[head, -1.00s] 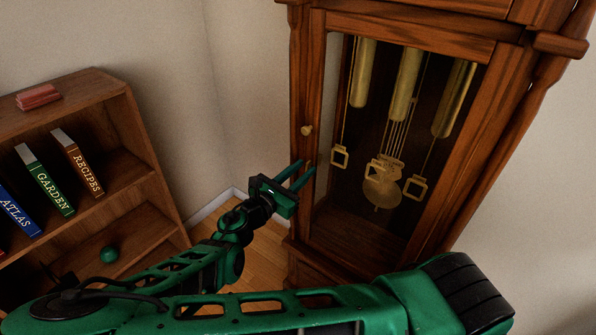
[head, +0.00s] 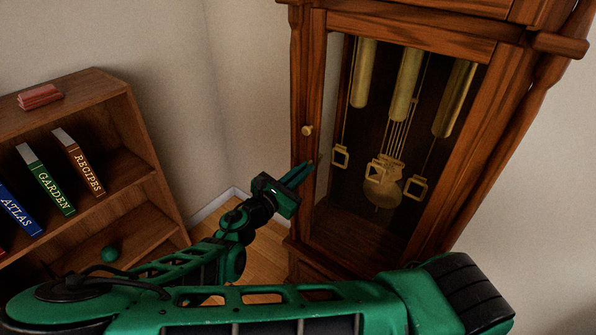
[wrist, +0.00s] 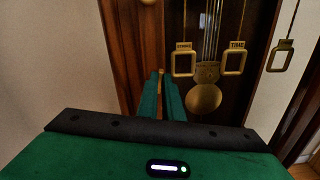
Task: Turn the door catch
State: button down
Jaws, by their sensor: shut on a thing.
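The tall wooden clock case (head: 305,60) has a framed door with a dark glazed front. A small brass catch (wrist: 161,72) on the left door frame shows between my fingertips in the wrist view; most of it is hidden by them. My gripper (head: 308,168) reaches the left door stile from the lower left, with its green fingers closed together. It also shows in the wrist view (wrist: 161,80), shut on the catch. A round brass knob (head: 307,130) sits on the same stile above the gripper. The door looks closed.
Behind the glass hang brass weights (head: 406,85) and a pendulum (head: 383,190). Bare wall and floor lie between bookcase and clock.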

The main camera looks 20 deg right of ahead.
jog(key=shift+w+m, duration=0.1)
jog(key=shift+m, duration=7.7)
jog(key=shift+f, duration=0.1)
jog(key=c, duration=1.9)
grip_release()
jog(key=v, duration=1.1)
